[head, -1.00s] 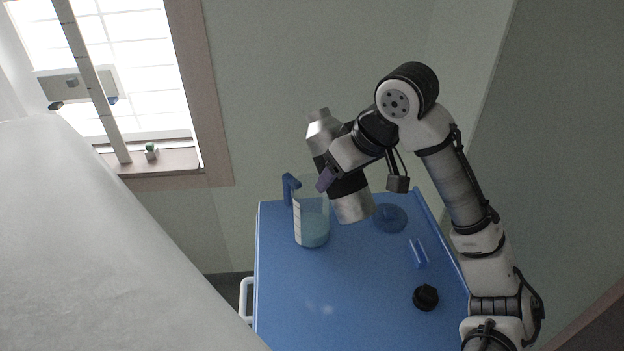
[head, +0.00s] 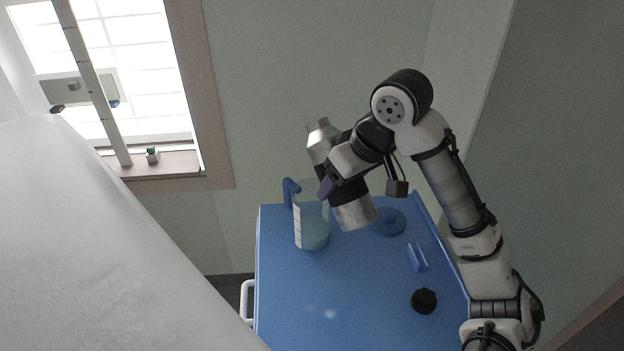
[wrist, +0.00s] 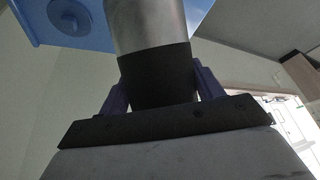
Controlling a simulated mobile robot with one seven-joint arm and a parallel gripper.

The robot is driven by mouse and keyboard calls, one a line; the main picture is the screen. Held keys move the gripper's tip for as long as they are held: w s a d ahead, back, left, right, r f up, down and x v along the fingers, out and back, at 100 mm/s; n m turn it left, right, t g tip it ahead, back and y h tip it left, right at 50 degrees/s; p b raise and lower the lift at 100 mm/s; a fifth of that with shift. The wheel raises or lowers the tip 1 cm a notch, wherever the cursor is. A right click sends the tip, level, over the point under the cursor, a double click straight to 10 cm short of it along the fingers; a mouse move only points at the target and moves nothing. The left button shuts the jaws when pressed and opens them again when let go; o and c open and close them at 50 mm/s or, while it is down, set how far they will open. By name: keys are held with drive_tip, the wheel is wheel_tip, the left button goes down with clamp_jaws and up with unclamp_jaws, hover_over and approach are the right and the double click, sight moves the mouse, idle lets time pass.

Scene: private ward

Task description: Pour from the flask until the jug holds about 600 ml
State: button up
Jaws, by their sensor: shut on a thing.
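My gripper (head: 338,189) is shut on the flask (head: 356,214), a silver metal cylinder with a dark band. The flask is held above the blue top, slightly tilted, its narrower end (head: 318,128) up and to the left. In the wrist view the flask (wrist: 147,25) stands between my two purple fingers, which press on its dark band (wrist: 156,75). The clear jug (head: 312,231) with a blue handle stands upright just left of the flask and holds pale bluish liquid in its lower part. No stream shows between them. The jug's scale is too small to read.
The blue cart top (head: 330,290) is clear in front. A round blue disc (head: 388,222), a small blue holder (head: 417,257) and a black cap (head: 424,301) lie on its right side. A white bed (head: 110,240) is at left. The wall is behind.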

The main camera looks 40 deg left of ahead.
drive_tip(key=shift+d+h+p, duration=0.25)
drive_tip(key=shift+h+p, duration=0.15)
drive_tip(key=shift+p, duration=0.5)
drive_tip(key=shift+d+f, duration=0.1)
drive_tip(key=shift+f, duration=0.1)
drive_tip(key=shift+d+f+h, duration=0.1)
drive_tip(key=shift+h, duration=0.3)
drive_tip(key=shift+s+d+f+h, duration=0.1)
drive_tip(key=shift+s+f+h, duration=0.05)
drive_tip(key=shift+h, duration=0.15)
drive_tip(key=shift+d+f+g+h, duration=0.2)
drive_tip(key=shift+g+h, duration=0.1)
drive_tip(key=shift+h, duration=0.1)
idle(0.4)
drive_tip(key=shift+f, duration=0.1)
drive_tip(key=shift+d, duration=0.1)
drive_tip(key=shift+f+h, duration=0.15)
drive_tip(key=shift+h, duration=0.25)
